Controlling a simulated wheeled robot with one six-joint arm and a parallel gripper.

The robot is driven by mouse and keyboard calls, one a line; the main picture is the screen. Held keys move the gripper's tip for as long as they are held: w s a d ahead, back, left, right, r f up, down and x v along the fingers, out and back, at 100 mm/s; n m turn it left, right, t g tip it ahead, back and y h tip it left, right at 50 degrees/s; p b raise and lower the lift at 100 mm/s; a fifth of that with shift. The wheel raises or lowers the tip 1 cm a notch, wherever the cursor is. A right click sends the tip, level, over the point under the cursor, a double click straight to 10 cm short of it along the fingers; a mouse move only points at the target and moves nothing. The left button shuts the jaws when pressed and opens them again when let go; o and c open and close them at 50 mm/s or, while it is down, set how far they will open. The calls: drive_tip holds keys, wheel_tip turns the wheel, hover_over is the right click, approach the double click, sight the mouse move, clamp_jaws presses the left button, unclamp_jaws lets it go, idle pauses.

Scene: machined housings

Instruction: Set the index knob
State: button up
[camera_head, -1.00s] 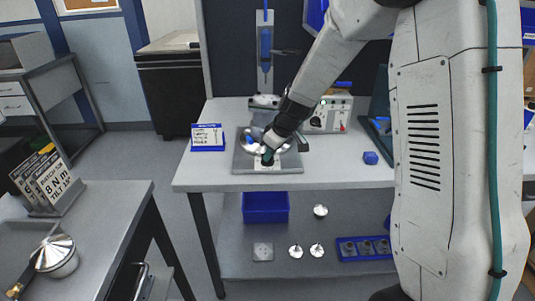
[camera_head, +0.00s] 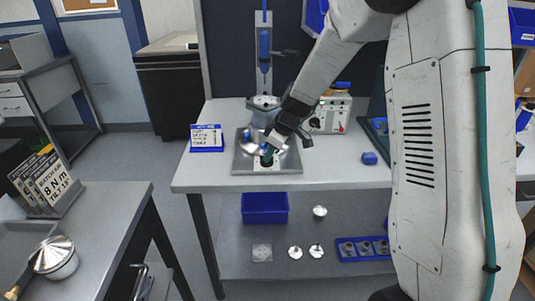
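A square grey metal tray or plate (camera_head: 241,165) lies on the bench, with shiny rounded metal (camera_head: 284,155) and small blue parts (camera_head: 247,135) on it. My gripper (camera_head: 275,143) is low over the middle of this plate, pointing down and left. A dark teal piece (camera_head: 267,158) shows at or just below its tip, above a pale patch on the plate. I cannot tell whether the teal piece is the index knob or part of my gripper. The fingers are too small and dark to read, and contact is unclear. A grey rounded body (camera_head: 264,108) stands behind the plate, partly hidden by my arm.
A blue-based sign (camera_head: 207,138) stands left of the plate. The lower shelf holds a blue bin (camera_head: 264,208) and metal parts. The bench's front strip is clear.

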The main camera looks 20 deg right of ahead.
drive_tip(key=o, duration=0.4)
drive_tip(key=shift+w+d, duration=0.15)
drive_tip(key=shift+d, duration=0.15)
drive_tip(key=shift+a, duration=0.2)
drive_tip(key=v, duration=0.7)
drive_tip(key=shift+s+d+r, duration=0.15)
drive_tip(key=shift+s+r, duration=0.05)
drive_tip(key=shift+r, duration=0.15)
drive_tip(key=s+r+m+h, duration=0.1)
drive_tip(key=s+r+m, duration=0.2)
drive_tip(key=s, duration=0.9)
drive_tip(key=s+r+m+g+h, duration=0.1)
drive_tip(key=s+r+m, duration=0.2)
drive_tip(key=s, duration=0.9)
drive_tip(key=s+a+r+m+h, duration=0.1)
drive_tip(key=s+r+m, duration=0.3)
drive_tip(key=s, duration=0.8)
drive_tip(key=shift+s+r, duration=0.2)
